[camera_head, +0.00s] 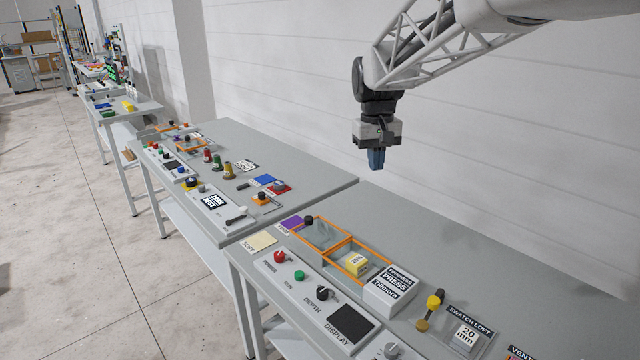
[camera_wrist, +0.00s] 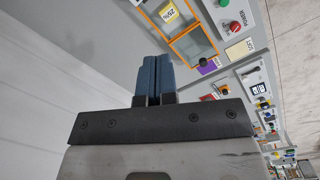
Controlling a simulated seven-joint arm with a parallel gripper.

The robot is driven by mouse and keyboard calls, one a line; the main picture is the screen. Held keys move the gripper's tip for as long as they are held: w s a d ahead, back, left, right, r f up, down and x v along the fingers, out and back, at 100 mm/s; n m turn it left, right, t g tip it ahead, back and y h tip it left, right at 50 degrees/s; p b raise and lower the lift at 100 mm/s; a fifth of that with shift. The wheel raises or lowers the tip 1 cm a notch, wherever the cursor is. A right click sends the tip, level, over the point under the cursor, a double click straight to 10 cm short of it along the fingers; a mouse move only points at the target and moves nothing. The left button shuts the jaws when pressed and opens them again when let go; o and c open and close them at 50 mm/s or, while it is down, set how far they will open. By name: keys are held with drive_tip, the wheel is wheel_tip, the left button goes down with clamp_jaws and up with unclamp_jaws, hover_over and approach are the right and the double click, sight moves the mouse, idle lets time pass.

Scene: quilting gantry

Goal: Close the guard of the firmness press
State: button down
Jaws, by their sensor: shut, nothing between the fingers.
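The firmness press (camera_head: 392,288) is a white labelled block on the near table. Orange rails run from it to the left. The guard (camera_head: 322,236) is a clear pane in an orange frame with a black knob (camera_head: 308,220) at its far left end. It lies over the left part of the rails. A yellow block marked 25% (camera_head: 355,263) sits uncovered in the right part, beside the press. In the wrist view the guard (camera_wrist: 195,47) and its knob (camera_wrist: 203,62) show right of my fingers. My gripper (camera_head: 376,168) is shut and empty, high above the table's back, away from the guard.
In front of the rails is a panel with a red button (camera_head: 279,256), a green button (camera_head: 299,275), a depth knob and a display (camera_head: 350,325). A purple tile (camera_head: 291,223) lies next to the guard's knob. The wall stands close behind; the table's back strip is clear.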

drive_tip(key=w+a+f+n+g, duration=0.1)
drive_tip(key=w+a+f, duration=0.6)
drive_tip(key=w, duration=0.4)
drive_tip(key=w+a+f+n+g+h, duration=0.1)
drive_tip(key=w+a+f, duration=0.6)
drive_tip(key=w, duration=0.4)
drive_tip(key=w+a+f+n+g, duration=0.1)
drive_tip(key=w+a+f, duration=0.6)
drive_tip(key=w+a, duration=0.2)
drive_tip(key=shift+w+a+f+n+h, duration=0.3)
drive_tip(key=shift+w+a+h, duration=0.1)
drive_tip(key=shift+w, duration=0.7)
drive_tip(key=s+d+f, duration=0.4)
drive_tip(key=s+f, duration=0.2)
drive_tip(key=f, duration=0.3)
drive_tip(key=shift+s+f, duration=0.15)
drive_tip(key=shift+s, duration=0.15)
drive_tip(key=shift+s+d, duration=0.1)
drive_tip(key=shift+d, duration=0.1)
